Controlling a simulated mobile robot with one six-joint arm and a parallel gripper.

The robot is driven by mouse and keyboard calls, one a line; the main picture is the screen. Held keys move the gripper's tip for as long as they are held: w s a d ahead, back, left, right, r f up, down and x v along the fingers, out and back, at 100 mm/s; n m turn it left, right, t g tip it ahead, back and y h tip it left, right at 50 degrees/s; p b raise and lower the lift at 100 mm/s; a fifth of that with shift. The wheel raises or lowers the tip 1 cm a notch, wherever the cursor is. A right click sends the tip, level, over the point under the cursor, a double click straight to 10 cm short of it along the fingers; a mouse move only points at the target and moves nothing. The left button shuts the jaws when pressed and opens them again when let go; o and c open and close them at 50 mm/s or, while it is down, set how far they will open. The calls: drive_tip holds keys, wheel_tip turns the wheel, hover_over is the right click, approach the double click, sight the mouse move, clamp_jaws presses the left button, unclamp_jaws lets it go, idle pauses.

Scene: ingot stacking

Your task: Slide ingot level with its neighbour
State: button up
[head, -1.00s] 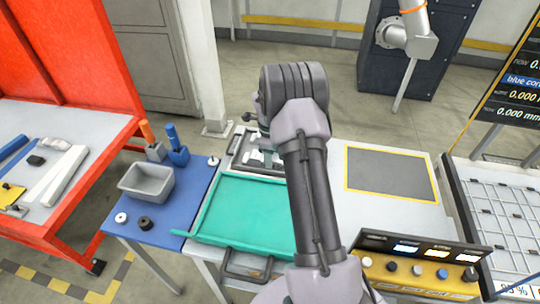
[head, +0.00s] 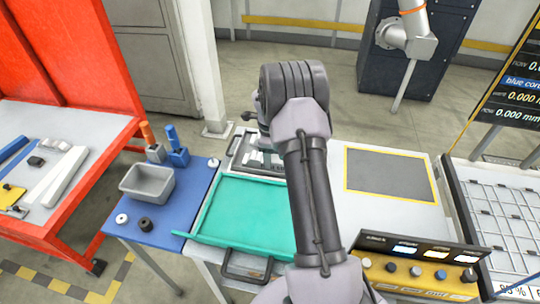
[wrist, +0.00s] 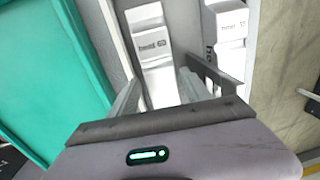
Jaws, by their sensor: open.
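In the wrist view, a pale silver ingot (wrist: 156,62) with stamped lettering lies lengthwise ahead of my gripper (wrist: 163,82), between the lines of its two fingers. The fingers are apart, and nothing is clamped between them. A second pale ingot (wrist: 228,24) lies to the right, separated by a grey strip, with its top reaching past the picture edge. The near part of the second ingot is partly hidden by the right finger. In the head view, the dark-framed tray (head: 236,148) with pale ingots (head: 258,158) is partly hidden behind my arm.
A teal tray (head: 240,206) lies just in front of the ingot tray and fills the left of the wrist view. A blue table (head: 180,225) with a grey bin (head: 147,183) stands left. A yellow-edged grey pad (head: 390,174) lies right, with a button panel (head: 415,275) nearer.

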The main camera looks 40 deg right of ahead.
drive_tip(key=shift+a+r+p, duration=0.1)
drive_tip(key=shift+r+p, duration=0.3)
drive_tip(key=shift+r, duration=0.65)
drive_tip(key=o, duration=0.6)
drive_tip(key=shift+s, duration=0.1)
drive_tip(key=shift+c, duration=0.2)
drive_tip(key=shift+f, duration=0.1)
drive_tip(key=shift+s+a+r+p, duration=0.15)
drive_tip(key=shift+r+p, duration=0.75)
drive_tip(key=shift+r, duration=1.15)
drive_tip(key=shift+o, duration=0.2)
drive_tip(key=o, duration=0.4)
drive_tip(key=shift+c, duration=0.2)
